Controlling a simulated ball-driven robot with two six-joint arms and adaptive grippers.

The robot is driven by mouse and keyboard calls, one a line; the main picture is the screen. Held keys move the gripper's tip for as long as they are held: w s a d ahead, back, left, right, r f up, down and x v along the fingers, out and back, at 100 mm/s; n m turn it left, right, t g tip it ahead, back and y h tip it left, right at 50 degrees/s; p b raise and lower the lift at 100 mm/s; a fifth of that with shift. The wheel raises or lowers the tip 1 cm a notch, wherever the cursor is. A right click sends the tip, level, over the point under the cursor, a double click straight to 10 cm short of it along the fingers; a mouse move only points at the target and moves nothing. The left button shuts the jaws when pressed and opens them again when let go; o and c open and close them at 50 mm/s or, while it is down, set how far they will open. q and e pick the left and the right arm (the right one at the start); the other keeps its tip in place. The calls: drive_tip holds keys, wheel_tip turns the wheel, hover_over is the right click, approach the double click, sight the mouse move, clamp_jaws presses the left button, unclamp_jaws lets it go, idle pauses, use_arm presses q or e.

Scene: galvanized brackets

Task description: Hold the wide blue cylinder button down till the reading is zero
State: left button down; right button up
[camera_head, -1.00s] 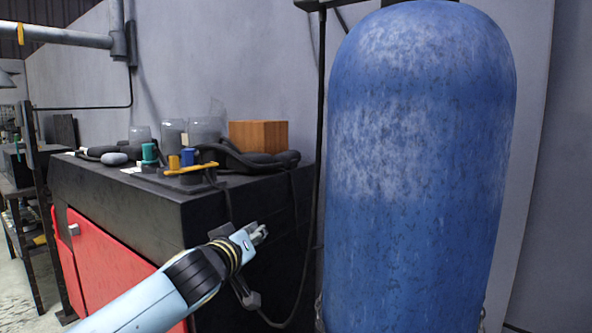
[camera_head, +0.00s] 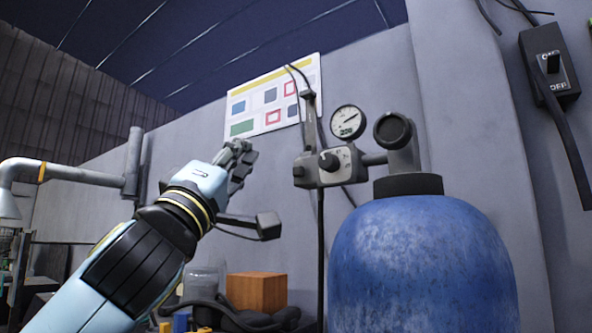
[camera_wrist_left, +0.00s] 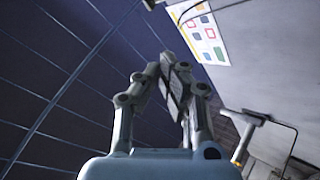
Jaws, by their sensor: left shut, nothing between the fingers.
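A small blue cylinder (camera_head: 181,322) shows at the bottom edge of the head view, on the black bench and partly cut off; I cannot tell its full width. A round gauge (camera_head: 348,121) with a needle and a small display sits on the regulator above the big blue tank (camera_head: 425,265); its reading is too small to make out. My left gripper (camera_head: 240,160) is shut and empty, raised in front of the wall, well above the blue cylinder and left of the gauge. It also shows shut in the left wrist view (camera_wrist_left: 178,78). My right gripper is out of view.
An orange-brown box (camera_head: 257,292), black hoses (camera_head: 235,316) and a clear jar (camera_head: 205,279) are on the bench. The regulator body (camera_head: 327,166) stands right of my left gripper. A wall chart (camera_head: 275,97) hangs behind, and an on/off switch box (camera_head: 549,65) is at the upper right.

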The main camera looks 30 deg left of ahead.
sight(299, 172)
use_arm(q)
drive_tip(key=shift+w, duration=0.15)
drive_tip(key=w+p, duration=0.2)
drive_tip(key=w, duration=0.6)
drive_tip(key=shift+w+d+p, duration=0.3)
drive_tip(key=shift+d, duration=0.05)
idle(0.9)
drive_tip(key=shift+w+f, duration=0.1)
drive_tip(key=shift+w+b, duration=0.3)
idle(0.3)
